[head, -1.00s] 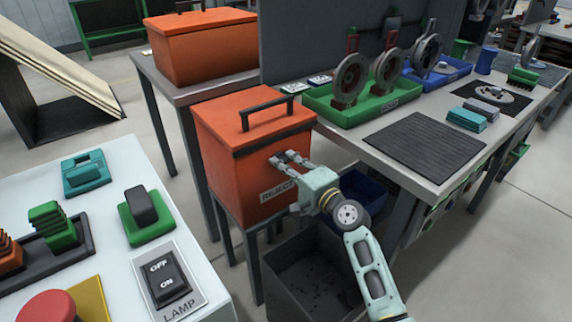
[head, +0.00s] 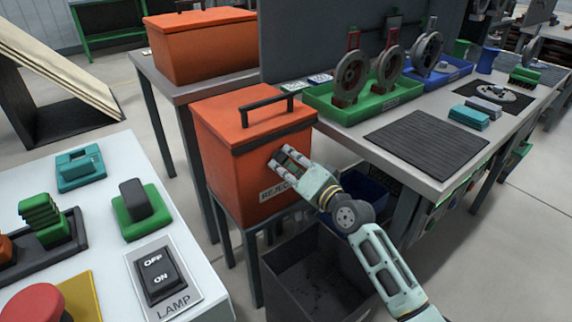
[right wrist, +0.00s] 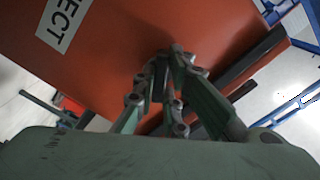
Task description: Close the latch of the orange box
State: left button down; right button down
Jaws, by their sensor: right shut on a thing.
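The orange box (head: 225,165) stands on a dark stand, with a dark lid rim and a black handle (head: 266,106) on its lid. The lid looks down on the box. Its front carries a REJECT label (head: 277,191), partly covered by my gripper. My right gripper (head: 280,157) is at the box front, just below the lid rim. In the right wrist view the fingers (right wrist: 165,65) come together against the orange front. They are shut on the latch, which is mostly hidden between them. My left gripper is not in view.
A second orange box (head: 200,48) stands on a table behind. A dark open bin (head: 315,275) is below my right arm. A workbench with a green tray (head: 350,112) and a black mat (head: 425,145) is at the right. A lamp switch panel (head: 162,280) is at front left.

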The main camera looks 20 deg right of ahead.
jog(key=shift+f+n, duration=0.1)
jog(key=shift+n, duration=2.2)
jog(key=n+p, duration=0.2)
jog(key=n, duration=0.3)
jog(key=shift+p, duration=0.35)
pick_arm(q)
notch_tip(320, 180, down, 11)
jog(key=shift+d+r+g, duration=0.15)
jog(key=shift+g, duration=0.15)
pick_arm(e)
jog(key=shift+n, duration=0.8)
jog(key=c, duration=1.8)
grip_release()
